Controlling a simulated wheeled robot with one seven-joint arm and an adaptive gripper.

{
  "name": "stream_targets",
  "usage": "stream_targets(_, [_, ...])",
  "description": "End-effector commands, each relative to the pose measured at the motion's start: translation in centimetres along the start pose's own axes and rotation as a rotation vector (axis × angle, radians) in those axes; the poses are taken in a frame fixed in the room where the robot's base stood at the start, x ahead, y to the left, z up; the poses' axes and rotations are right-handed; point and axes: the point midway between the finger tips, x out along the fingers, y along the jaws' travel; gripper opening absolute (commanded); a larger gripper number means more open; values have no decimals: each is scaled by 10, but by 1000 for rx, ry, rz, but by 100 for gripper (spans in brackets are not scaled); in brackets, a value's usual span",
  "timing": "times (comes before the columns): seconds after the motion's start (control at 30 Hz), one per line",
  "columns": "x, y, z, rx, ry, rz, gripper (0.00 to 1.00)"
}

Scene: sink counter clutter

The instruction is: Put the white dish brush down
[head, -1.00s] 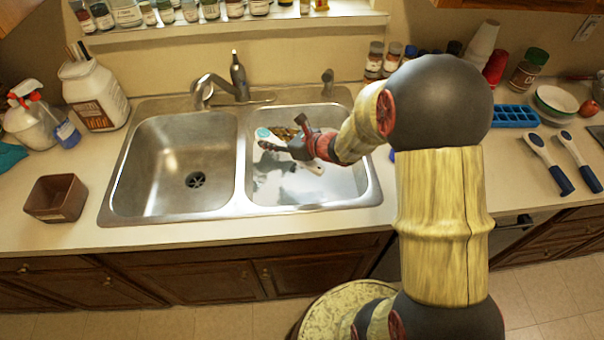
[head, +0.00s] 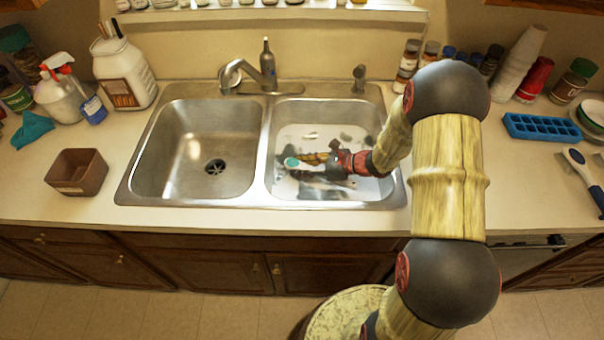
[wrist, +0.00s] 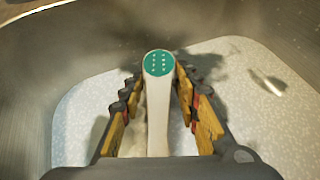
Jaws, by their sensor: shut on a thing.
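The white dish brush, with a teal dotted end, shows between the fingers in the wrist view (wrist: 158,105). In the head view the brush (head: 300,164) points left from the fingers, inside the right sink basin (head: 282,187). My gripper (wrist: 160,88) is shut on the brush, with a dark, yellow-padded finger on each side. In the head view my gripper (head: 322,162) is low in the right basin. The brush's far end is hidden by the gripper. I cannot tell whether the brush touches the basin floor.
The left basin (head: 200,140) is empty. The faucet (head: 250,72) stands behind the sink. A brown square container (head: 77,172) sits on the left counter. A blue ice tray (head: 543,128) and a brush with a blue handle (head: 585,180) lie on the right counter.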

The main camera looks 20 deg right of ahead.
Motion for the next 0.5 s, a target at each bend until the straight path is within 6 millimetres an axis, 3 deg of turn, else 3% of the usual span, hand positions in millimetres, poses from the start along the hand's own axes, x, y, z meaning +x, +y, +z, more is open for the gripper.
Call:
stream_targets(0.2, [14, 0, -26, 2, 1, 1, 6])
stream_targets(0.5, [15, 0, -27, 1, 0, 0, 6])
